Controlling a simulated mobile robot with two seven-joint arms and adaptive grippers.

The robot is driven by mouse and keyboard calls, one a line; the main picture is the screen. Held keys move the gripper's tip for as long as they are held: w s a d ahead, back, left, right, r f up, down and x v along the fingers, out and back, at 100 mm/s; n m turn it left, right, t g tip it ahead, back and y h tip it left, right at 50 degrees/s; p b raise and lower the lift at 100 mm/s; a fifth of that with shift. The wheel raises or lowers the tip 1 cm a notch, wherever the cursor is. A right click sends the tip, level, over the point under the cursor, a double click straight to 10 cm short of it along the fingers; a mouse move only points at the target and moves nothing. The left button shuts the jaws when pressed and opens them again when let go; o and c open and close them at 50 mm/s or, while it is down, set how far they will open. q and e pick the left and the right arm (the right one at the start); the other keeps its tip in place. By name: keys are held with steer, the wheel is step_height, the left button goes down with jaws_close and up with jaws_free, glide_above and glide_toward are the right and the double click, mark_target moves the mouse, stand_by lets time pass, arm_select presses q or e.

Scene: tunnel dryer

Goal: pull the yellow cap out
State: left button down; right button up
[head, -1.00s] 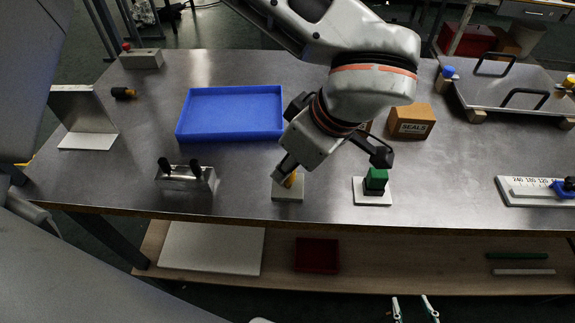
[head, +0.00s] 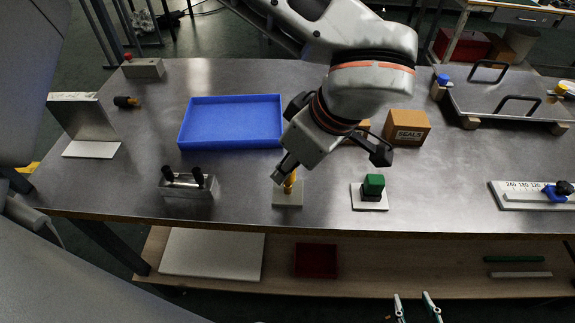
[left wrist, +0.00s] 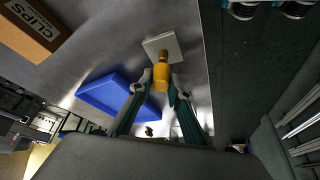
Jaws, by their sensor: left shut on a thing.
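The yellow cap (left wrist: 161,75) is between the two teal fingers of my left gripper (left wrist: 160,84), which is shut on it. A narrower yellow-brown part (left wrist: 163,56) shows between the cap and a pale square plate (left wrist: 163,42). I cannot tell whether they touch. In the head view, the yellow piece (head: 289,186) stands over the plate (head: 288,199) near the table's front edge.
A blue tray (head: 232,143) lies behind the plate. A metal block with black knobs (head: 187,185) stands to the left, a green block on a white plate (head: 373,186) to the right. A shelf (head: 400,275) runs below the table.

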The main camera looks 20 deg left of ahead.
arm_select(q)
steer(key=shift+r+p, duration=1.15)
steer(key=shift+r, duration=0.65)
arm_select(e)
steer(key=shift+t, duration=0.3)
steer(key=r, duration=0.2)
steer(key=w+r, duration=0.1)
steer(key=r, duration=0.1)
steer(key=shift+w, duration=0.15)
arm_select(q)
steer(key=shift+f, duration=0.1)
